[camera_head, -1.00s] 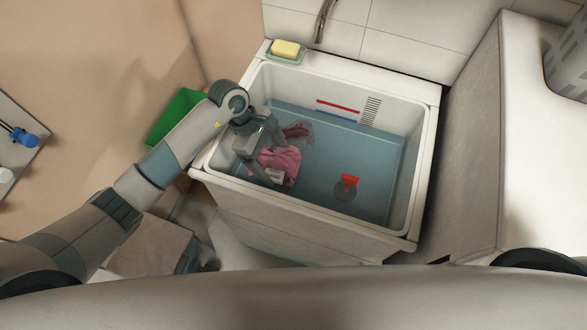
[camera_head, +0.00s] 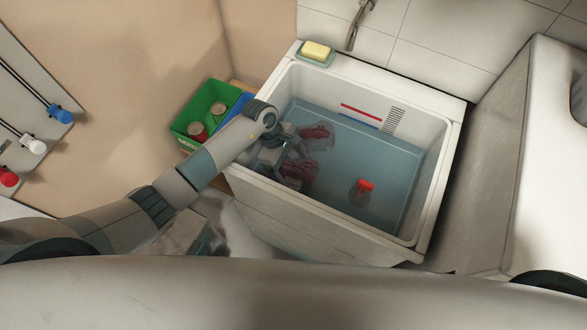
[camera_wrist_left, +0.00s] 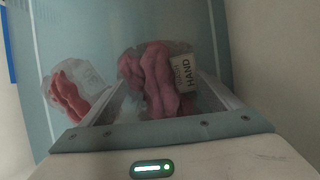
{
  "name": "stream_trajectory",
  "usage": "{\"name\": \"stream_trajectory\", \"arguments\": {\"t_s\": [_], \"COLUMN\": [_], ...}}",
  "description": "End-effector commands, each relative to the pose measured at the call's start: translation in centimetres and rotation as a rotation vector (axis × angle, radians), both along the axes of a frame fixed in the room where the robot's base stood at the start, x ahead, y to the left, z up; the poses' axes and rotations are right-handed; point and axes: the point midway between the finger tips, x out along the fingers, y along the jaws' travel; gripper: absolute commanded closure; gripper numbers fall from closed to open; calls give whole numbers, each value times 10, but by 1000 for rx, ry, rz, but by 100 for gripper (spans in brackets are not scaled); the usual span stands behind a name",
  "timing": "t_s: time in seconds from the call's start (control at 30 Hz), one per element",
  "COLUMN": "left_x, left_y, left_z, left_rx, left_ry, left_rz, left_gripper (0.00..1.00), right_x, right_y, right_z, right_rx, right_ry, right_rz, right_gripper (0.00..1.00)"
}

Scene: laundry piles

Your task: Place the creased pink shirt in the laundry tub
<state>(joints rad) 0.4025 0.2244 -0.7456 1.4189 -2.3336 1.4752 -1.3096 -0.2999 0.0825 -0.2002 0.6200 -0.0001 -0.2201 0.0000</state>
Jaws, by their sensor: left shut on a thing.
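The creased pink shirt (camera_head: 299,171) is down in the water of the white laundry tub (camera_head: 445,185), near the tub's left wall, and looks darker there. My left gripper (camera_head: 282,168) reaches into the tub and is shut on the shirt. In the left wrist view the shirt (camera_wrist_left: 160,80) lies between the two fingers, with a white tag reading HAND (camera_wrist_left: 188,74) beside it. My right gripper is not in view.
A dark red item in a clear wrap (camera_head: 318,134) and a clear container with a red cap (camera_head: 361,191) are also in the tub. Soap (camera_head: 315,51) sits on the back left corner. A green crate (camera_head: 207,110) stands left of the tub.

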Motion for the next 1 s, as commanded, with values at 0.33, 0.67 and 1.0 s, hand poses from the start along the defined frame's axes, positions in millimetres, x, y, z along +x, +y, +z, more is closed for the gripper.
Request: {"name": "stream_trajectory", "arguments": {"t_s": [0.33,0.67,1.0], "left_x": [0,-1,-1], "left_y": [0,0,0], "left_z": [-11,-14,-11], "left_rx": [0,1,0], "left_ry": [-2,-1,0], "left_rz": [-1,-1,-1], "left_gripper": [41,0,0], "right_x": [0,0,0], "right_y": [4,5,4], "right_z": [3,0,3], "right_rx": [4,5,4], "right_ry": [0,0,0], "right_rz": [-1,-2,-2], "right_gripper": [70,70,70]}}
